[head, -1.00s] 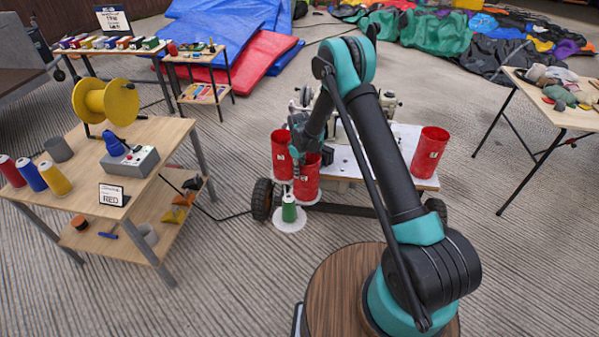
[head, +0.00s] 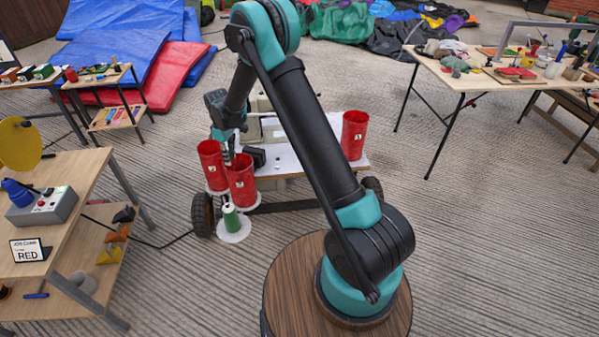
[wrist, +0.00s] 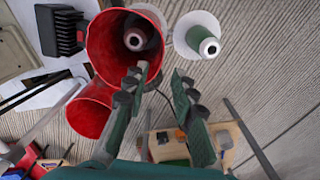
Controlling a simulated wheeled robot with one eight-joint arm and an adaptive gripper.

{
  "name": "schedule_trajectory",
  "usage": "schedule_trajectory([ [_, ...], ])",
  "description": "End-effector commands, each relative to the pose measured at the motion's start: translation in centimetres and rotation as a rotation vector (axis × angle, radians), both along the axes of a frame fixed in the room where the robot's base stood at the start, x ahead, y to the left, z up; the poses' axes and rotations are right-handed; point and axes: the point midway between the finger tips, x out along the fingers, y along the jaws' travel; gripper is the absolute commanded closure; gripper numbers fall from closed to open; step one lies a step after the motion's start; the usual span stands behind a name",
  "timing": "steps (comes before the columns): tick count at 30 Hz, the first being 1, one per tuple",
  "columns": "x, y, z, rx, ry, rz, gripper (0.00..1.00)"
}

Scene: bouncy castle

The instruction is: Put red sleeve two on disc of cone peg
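Three red sleeves show in the head view: a front one (head: 241,181), one behind it to the left (head: 210,166), and one on the right (head: 353,136). Their number labels are too small to read surely. In the wrist view the front sleeve (wrist: 105,47) stands around a cone peg (wrist: 137,38), whose tip shows inside; a white disc edge (head: 248,205) shows beneath it. Whether its base touches the disc is unclear. My gripper (wrist: 158,82) is open at this sleeve's rim, one finger over its mouth and the other outside, with a gap between them.
A green cone on a bare white disc (head: 233,236) stands close in front. The white cart top (head: 285,162) lies behind, with a wheel (head: 202,214) at left. A table with a RED sign (head: 28,250) stands left; another table (head: 440,72) stands at back right.

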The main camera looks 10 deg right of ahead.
Motion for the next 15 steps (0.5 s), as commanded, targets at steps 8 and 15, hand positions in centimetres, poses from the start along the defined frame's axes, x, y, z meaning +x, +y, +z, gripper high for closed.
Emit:
schedule_trajectory([
  [8, -2.8, -7.4, 6.6, 0.031, -0.054, -0.195, 0.74],
  [15, -7.9, -15.0, 12.0, 0.069, -0.115, -0.413, 0.74],
])
